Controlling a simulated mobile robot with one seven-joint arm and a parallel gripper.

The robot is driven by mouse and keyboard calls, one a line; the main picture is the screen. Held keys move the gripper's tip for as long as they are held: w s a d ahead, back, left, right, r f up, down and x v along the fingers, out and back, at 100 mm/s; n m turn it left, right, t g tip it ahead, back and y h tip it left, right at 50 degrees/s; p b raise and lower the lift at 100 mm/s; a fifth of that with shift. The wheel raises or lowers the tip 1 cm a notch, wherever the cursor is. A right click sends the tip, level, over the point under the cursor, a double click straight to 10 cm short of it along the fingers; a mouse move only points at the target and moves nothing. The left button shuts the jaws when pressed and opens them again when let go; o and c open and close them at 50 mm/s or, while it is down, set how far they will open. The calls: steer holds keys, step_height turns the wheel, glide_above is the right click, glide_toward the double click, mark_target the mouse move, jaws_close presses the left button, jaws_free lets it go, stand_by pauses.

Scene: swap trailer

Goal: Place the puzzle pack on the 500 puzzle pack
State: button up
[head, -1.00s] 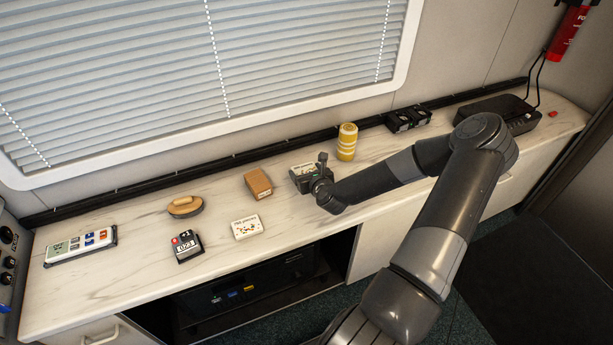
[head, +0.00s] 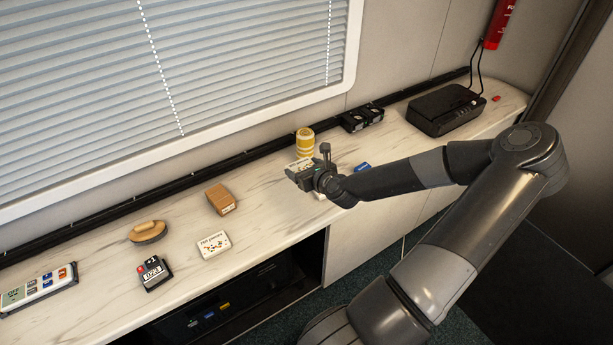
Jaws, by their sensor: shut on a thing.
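My gripper (head: 302,178) is shut on a pale pack (head: 301,164), which I take to be the puzzle pack. It is near the counter's back, in front of a yellow striped cup. The jaws hide much of the pack, and its label is too small to read. A bit of something white (head: 319,195) shows just under my gripper; I cannot tell what it is or whether the held pack touches it. Another white puzzle pack (head: 213,245) lies flat near the counter's front edge, left of my gripper. Its print looks like "750 pieces".
On the marble counter (head: 95,265) stand a brown box (head: 221,199), a wooden brush (head: 147,232), a black counter device (head: 154,273) and the yellow striped cup (head: 305,142). A blue item (head: 362,168) lies beside my wrist. Bare counter surrounds the white pack.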

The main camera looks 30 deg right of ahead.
steer(key=s+d+r, duration=0.2)
steer(key=s+d, duration=1.1)
steer(key=s, duration=0.1)
steer(key=w+a+f, duration=0.1)
steer(key=w+f, duration=0.1)
steer(key=w, duration=0.1)
steer(key=w+a+f, duration=0.2)
steer(key=w, duration=0.2)
steer(key=w+a+f, duration=0.2)
steer(key=w, duration=0.1)
steer(key=shift+w+a+f, duration=0.15)
steer(key=shift+a+f, duration=0.05)
steer(key=shift+a, duration=0.05)
steer(key=shift+f, duration=2.05)
steer(key=shift+f, duration=0.1)
steer(key=o, duration=1)
